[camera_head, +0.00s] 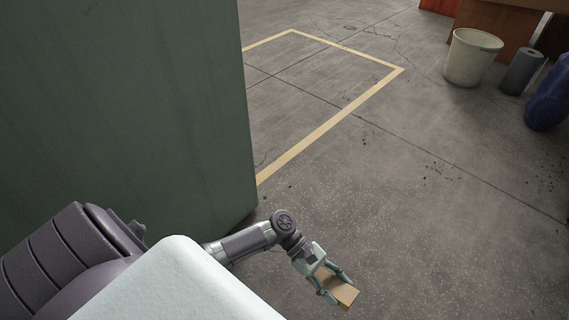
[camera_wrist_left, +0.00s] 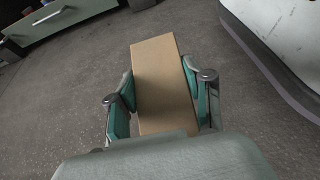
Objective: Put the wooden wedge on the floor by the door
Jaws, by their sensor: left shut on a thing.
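The wooden wedge (camera_head: 342,290) is a light tan block in the head view. It also fills the middle of the left wrist view (camera_wrist_left: 161,75), between the two finger pads. My left gripper (camera_head: 331,283) is shut on the wedge, with one finger on each side; it also shows in the left wrist view (camera_wrist_left: 160,100). Concrete floor lies below the wedge, and I cannot tell the gap between them. A tall dark green panel (camera_head: 125,100), which may be the door, stands at the left of the head view, with its lower edge near my left arm. My right gripper is not in view.
Yellow lines (camera_head: 335,118) mark a rectangle on the floor. A whitish bin (camera_head: 470,62), a grey cylinder (camera_head: 521,72) and a blue object (camera_head: 549,98) stand at the upper right. The concrete floor (camera_head: 430,220) between is clear.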

